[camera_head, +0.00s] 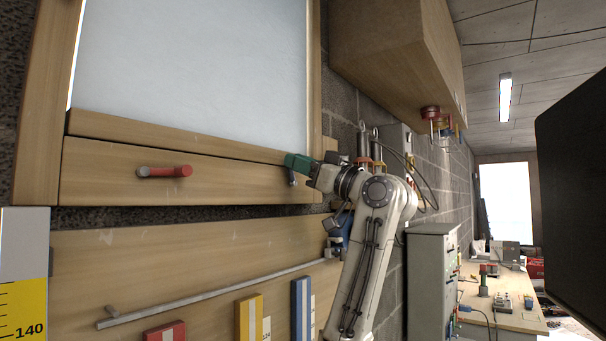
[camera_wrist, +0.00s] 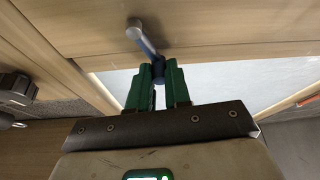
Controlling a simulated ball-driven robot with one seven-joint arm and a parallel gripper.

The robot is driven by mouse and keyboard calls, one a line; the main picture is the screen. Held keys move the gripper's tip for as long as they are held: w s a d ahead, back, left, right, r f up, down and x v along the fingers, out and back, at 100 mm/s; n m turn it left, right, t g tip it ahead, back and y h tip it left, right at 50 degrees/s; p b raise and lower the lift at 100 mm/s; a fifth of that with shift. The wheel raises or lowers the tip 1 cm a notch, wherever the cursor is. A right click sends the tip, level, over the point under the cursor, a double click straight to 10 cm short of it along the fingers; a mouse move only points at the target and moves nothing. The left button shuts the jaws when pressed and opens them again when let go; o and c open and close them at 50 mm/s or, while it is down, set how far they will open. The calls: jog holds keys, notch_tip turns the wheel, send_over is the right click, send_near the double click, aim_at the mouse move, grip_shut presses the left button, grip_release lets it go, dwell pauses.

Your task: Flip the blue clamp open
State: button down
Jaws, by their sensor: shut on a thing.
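The blue clamp (camera_wrist: 146,46) is a short lever with a grey round pivot, mounted on a wooden window-frame rail. In the wrist view its blue end sits between the green fingers of my gripper (camera_wrist: 158,88), which is shut on it. The fingers hide the tip of the lever. In the head view the green gripper (camera_head: 300,162) is at the right end of the rail, and only a little of the blue clamp (camera_head: 292,179) shows below the fingers.
A red clamp (camera_head: 165,171) with a grey pivot lies sideways on the same rail to the left. Below are a metal bar (camera_head: 210,295) and red, yellow and blue upright blocks. A wooden cabinet (camera_head: 385,50) overhangs at upper right. A grey cabinet (camera_head: 432,270) stands right of my arm.

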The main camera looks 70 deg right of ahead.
jog(key=n, duration=0.1)
jog(key=n+y+b, duration=0.1)
jog(key=a+f+n+y+b, duration=0.1)
jog(key=n, duration=0.1)
jog(key=n+y, duration=0.1)
jog(key=n+b, duration=0.1)
jog(key=n, duration=0.1)
jog(key=n+y, duration=0.1)
jog(key=n, duration=0.1)
jog(key=shift+w+a+f+g+y+b, duration=0.15)
jog(key=shift+a+f+g+y+b, duration=0.15)
jog(key=shift+a+f+b, duration=0.1)
jog(key=n, duration=0.1)
jog(key=n+y, duration=0.1)
jog(key=n, duration=0.1)
jog(key=f+n+g+b, duration=0.1)
jog(key=shift+w+a+y, duration=0.1)
jog(key=shift+a+y, duration=0.2)
jog(key=shift+y, duration=0.1)
jog(key=shift+a+f+n+g+y, duration=0.15)
jog(key=shift+f+n+g, duration=0.1)
jog(key=shift+n, duration=0.6)
jog(key=shift+d+f+n+g+y, duration=0.15)
jog(key=shift+f+n+g, duration=0.1)
jog(key=shift+n, duration=0.6)
jog(key=shift+a, duration=0.1)
jog(key=c, duration=1.1)
grip_release()
jog(key=shift+o, duration=0.2)
jog(key=shift+b, duration=0.3)
